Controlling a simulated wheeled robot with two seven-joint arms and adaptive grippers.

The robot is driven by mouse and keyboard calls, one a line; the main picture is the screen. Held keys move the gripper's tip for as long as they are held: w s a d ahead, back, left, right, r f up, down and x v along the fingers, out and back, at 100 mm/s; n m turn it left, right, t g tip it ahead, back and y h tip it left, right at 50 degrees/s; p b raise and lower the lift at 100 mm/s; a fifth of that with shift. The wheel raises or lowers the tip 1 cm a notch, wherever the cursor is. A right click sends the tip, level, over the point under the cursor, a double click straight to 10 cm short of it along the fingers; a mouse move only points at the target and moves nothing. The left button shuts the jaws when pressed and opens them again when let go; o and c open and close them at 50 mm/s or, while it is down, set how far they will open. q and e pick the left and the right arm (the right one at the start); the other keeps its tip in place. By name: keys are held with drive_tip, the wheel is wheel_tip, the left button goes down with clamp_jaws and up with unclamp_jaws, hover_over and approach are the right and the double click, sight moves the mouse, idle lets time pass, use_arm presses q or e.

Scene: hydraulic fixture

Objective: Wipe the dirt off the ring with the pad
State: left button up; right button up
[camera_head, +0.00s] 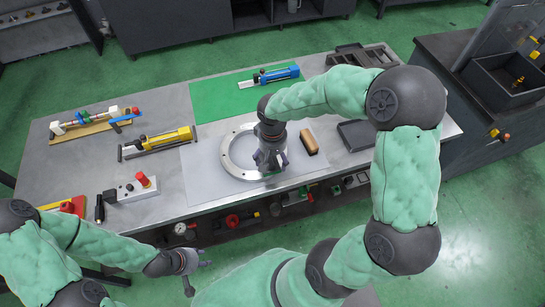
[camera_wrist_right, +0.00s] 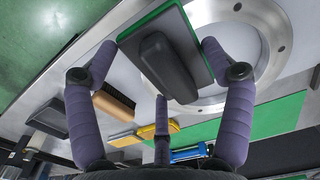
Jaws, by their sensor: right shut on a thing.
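The pale metal ring (camera_head: 229,163) lies flat on a white sheet on the table. It also shows in the right wrist view (camera_wrist_right: 272,38), with bolt holes in its flange. My right gripper (camera_head: 270,160) is over the ring's right part, fingers pointing down. In the right wrist view it is shut on the pad (camera_wrist_right: 168,58), a dark block with a grey grip and green edge. The pad overlaps the ring there; I cannot tell whether they touch. No dirt can be made out. My left gripper (camera_head: 195,270) is open and empty, in front of the table.
A wooden brush (camera_head: 308,142) lies just right of the ring. A yellow cylinder (camera_head: 168,139) and a control box with a red button (camera_head: 133,189) are on the left. A blue cylinder (camera_head: 275,75) lies on a green mat (camera_head: 215,98) behind. A grey tray (camera_head: 355,134) is at right.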

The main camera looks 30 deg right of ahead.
drive_tip(key=shift+r, duration=0.1)
drive_tip(key=shift+r+p, duration=1.15)
drive_tip(key=shift+r, duration=0.3)
